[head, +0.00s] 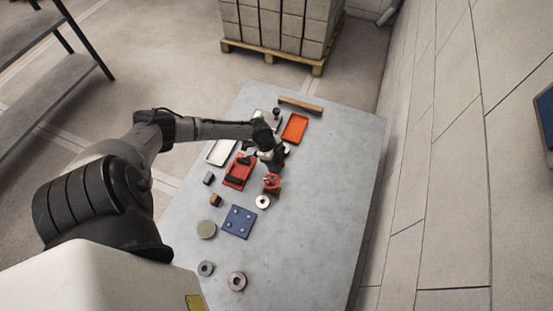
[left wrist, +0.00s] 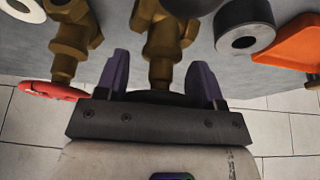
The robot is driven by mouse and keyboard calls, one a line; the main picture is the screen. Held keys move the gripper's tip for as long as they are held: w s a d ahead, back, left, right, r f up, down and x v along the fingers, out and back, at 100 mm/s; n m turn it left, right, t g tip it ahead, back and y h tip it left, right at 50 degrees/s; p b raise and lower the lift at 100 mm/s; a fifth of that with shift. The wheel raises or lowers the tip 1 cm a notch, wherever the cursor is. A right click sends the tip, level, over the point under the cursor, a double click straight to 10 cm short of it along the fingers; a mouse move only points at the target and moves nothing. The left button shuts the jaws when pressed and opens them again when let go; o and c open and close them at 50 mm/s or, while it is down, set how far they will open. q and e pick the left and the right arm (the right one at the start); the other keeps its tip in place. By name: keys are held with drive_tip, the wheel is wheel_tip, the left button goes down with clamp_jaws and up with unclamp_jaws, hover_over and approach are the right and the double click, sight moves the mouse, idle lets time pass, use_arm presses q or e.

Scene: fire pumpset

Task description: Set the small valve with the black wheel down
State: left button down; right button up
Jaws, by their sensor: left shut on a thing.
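The small valve with the black wheel (left wrist: 163,45) has a brass body and sits between the two fingers of my left gripper (left wrist: 160,72) in the left wrist view. The gripper is shut on it at its dark wheel end, and the wheel is mostly hidden. In the head view my left gripper (head: 270,157) is over the right middle of the grey table (head: 310,215), and the held valve is hard to make out there. I cannot tell whether the valve touches the table. My right gripper is not in view.
A brass valve with a red wheel (head: 272,181) stands close beside my gripper; its wheel (left wrist: 53,91) shows in the left wrist view. An orange tray (head: 295,128), red tray (head: 232,183), white tray (head: 221,152) and blue plate (head: 238,222) are nearby. The table's right side is clear.

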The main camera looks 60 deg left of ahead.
use_arm(q)
drive_tip(key=shift+w, duration=0.1)
drive_tip(key=shift+f, duration=0.2)
drive_tip(key=shift+c, duration=1.1)
unclamp_jaws()
drive_tip(key=shift+r, duration=0.1)
drive_tip(key=shift+r, duration=0.2)
drive_tip(key=v, duration=1.1)
drive_tip(key=shift+a+r+p, duration=0.2)
drive_tip(key=shift+r+p, duration=0.15)
